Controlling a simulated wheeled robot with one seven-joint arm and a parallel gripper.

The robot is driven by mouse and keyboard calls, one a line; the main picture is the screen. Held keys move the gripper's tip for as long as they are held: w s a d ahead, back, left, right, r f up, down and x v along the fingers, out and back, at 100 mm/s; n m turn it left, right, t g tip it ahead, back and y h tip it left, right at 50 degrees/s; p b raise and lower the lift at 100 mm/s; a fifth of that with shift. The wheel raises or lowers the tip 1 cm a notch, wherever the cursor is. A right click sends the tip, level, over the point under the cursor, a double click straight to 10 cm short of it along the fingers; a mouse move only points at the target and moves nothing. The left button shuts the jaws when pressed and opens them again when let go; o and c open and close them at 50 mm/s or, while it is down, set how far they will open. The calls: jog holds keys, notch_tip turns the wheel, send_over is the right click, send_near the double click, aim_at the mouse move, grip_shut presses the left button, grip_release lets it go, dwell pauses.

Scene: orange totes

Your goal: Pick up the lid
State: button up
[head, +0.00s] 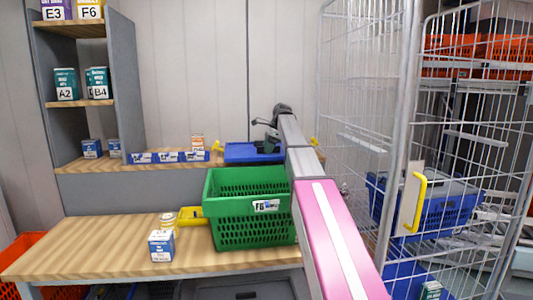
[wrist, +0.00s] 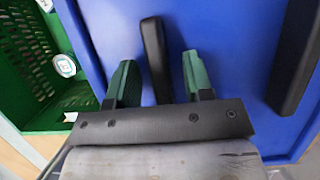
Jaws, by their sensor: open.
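The blue lid (wrist: 230,40) fills most of the wrist view, a flat panel with a black bar handle (wrist: 154,58) and a second black bar (wrist: 297,60) at the right. In the head view a blue piece that appears to be the lid (head: 240,152) lies on the wooden shelf behind the green basket, partly hidden by my arm. My gripper (wrist: 159,57) is open, its two green fingers on either side of the first black handle, with gaps to both. Whether the fingertips reach down beside the handle is hard to tell.
The green basket (head: 228,184) stands on the wooden workbench (head: 90,245), close in front of the lid. Small boxes (head: 161,246) and a yellow item (head: 190,215) sit to its left. A wire cage trolley (head: 400,130) stands close on the right.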

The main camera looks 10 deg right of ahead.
jog(key=shift+f, duration=0.1)
grip_shut()
jog(key=shift+r, duration=0.2)
